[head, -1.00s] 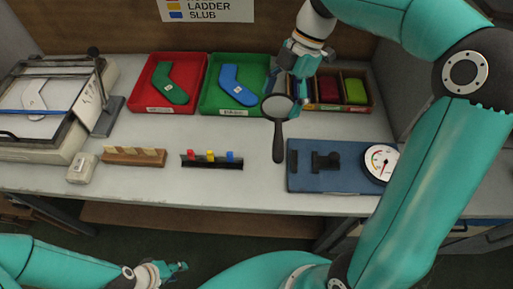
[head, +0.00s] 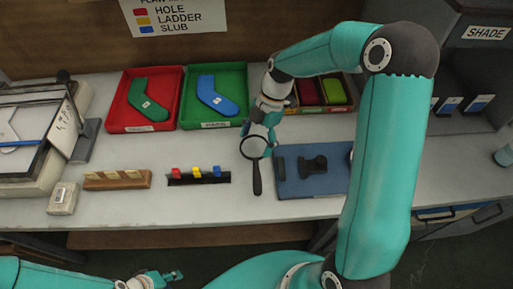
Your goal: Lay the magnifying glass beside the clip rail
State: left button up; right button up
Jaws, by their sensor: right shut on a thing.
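The magnifying glass (head: 257,181) is in the head view, its round lens at the back and its dark handle pointing toward the front of the table. My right gripper (head: 259,137) is shut on it at the lens end. I cannot tell whether the glass touches the table. The clip rail (head: 199,181), a black bar with red, yellow and blue clips, lies just left of the glass, with a narrow gap between. My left gripper (head: 170,277) is low in front of the table, away from both; its finger opening is too small to judge.
A blue board (head: 311,184) with dark fittings lies close right of the glass. Red (head: 115,118) and green (head: 241,104) trays with socks stand behind. A wooden card holder (head: 117,180) is left of the rail. Bare table lies in front of the rail.

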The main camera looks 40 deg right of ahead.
aim_at(257, 150)
jog(key=shift+f, duration=2.25)
jog(key=o, duration=1)
jog(key=shift+r, duration=0.15)
jog(key=b+v, duration=0.1)
jog(key=v, duration=1.1)
